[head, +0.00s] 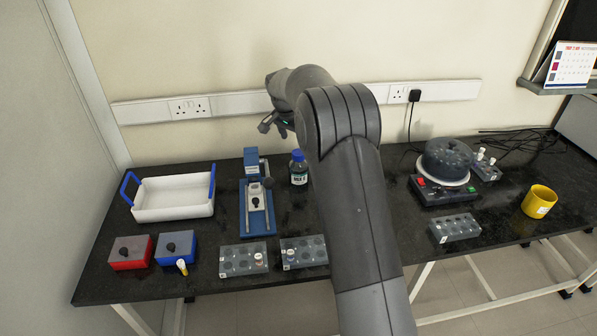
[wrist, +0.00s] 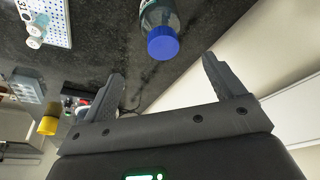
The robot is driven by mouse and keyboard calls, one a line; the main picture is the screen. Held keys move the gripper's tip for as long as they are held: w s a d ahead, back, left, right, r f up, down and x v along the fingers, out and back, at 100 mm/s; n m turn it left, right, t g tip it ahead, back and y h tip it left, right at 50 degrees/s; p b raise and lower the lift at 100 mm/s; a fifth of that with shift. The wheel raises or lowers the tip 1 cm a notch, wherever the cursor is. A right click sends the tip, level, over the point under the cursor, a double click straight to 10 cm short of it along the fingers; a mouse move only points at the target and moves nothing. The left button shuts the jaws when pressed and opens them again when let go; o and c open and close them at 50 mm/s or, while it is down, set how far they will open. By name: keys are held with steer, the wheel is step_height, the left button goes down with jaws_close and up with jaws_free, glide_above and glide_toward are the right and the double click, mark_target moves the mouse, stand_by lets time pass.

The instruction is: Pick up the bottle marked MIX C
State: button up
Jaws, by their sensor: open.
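The bottle marked MIX C (head: 299,170) is clear with a blue cap and a pale label. It stands upright near the back of the black bench, just left of my arm; its label print is too small to read surely. In the wrist view a blue-capped bottle (wrist: 160,32) shows at the top, beyond the fingertips and between their lines. My gripper (head: 271,127) is raised above the bench, up and left of the bottle in the head view. In the wrist view my gripper (wrist: 160,75) is open, with nothing between its fingers.
A blue stand (head: 257,220) is left of the bottle. A white tray (head: 172,212) with blue handles is farther left. Grey racks (head: 243,262) line the front. A round dark device (head: 445,160) and yellow cup (head: 540,201) are at right. The wall is close behind.

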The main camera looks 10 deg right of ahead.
mark_target(299, 159)
steer(key=x, duration=0.5)
steer(key=shift+f, duration=0.2)
steer(key=shift+a+x, duration=0.2)
steer(key=shift+x, duration=1.15)
steer(key=shift+a+x, duration=0.2)
steer(key=shift+x, duration=1.15)
steer(key=shift+f, duration=0.1)
steer(key=shift+c, duration=0.6)
steer(key=c, duration=1.2)
